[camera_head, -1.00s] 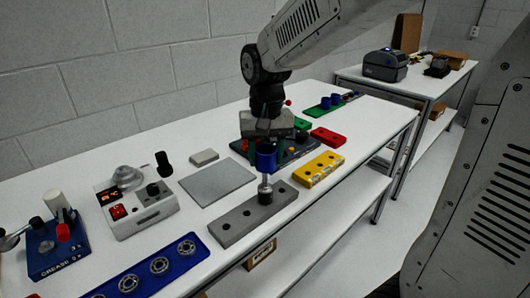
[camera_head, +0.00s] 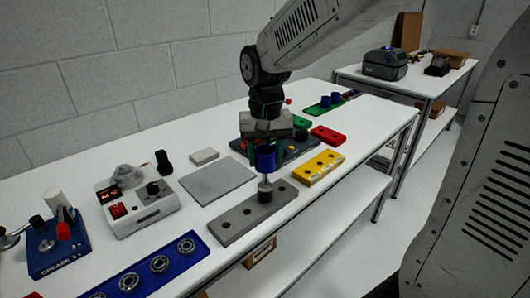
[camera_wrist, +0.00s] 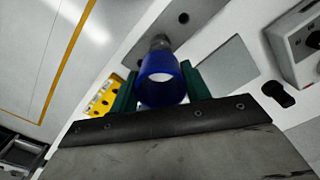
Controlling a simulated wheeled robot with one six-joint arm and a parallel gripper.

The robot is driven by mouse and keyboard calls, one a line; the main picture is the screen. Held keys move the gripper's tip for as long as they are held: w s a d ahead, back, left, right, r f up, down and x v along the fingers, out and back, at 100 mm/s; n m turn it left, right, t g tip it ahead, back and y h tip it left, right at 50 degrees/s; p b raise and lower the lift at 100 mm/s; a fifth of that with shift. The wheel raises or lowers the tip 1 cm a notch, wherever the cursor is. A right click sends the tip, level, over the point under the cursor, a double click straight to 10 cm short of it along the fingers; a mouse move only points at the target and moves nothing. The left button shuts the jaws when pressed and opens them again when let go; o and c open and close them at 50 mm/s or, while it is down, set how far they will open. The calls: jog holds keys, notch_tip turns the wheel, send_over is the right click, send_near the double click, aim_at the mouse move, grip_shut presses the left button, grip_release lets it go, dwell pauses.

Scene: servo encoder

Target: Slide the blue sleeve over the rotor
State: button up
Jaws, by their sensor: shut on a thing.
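The blue sleeve (camera_head: 265,160) is an open, upright-looking tube held between the green fingers of my gripper (camera_head: 265,150). In the wrist view the sleeve (camera_wrist: 162,80) sits between both fingers, with its round opening showing. The metal rotor (camera_head: 265,187) stands upright in the grey block (camera_head: 240,217). In the head view the sleeve is directly above the rotor, its lower edge close to the rotor's top.
A yellow block (camera_head: 320,168) lies right of the grey block, with a red block (camera_head: 328,135) behind it. A grey mat (camera_head: 217,184) and a control box (camera_head: 140,205) are to the left. A blue bearing tray (camera_head: 165,262) lies at the front left.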

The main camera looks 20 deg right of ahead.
aim_at(265, 180)
jog(key=shift+f, duration=0.7)
jog(key=shift+f, duration=0.2)
jog(key=shift+f, duration=0.75)
jog(key=shift+f, duration=0.2)
jog(key=shift+f, duration=0.75)
jog(key=shift+f, duration=0.25)
jog(key=shift+f, duration=0.7)
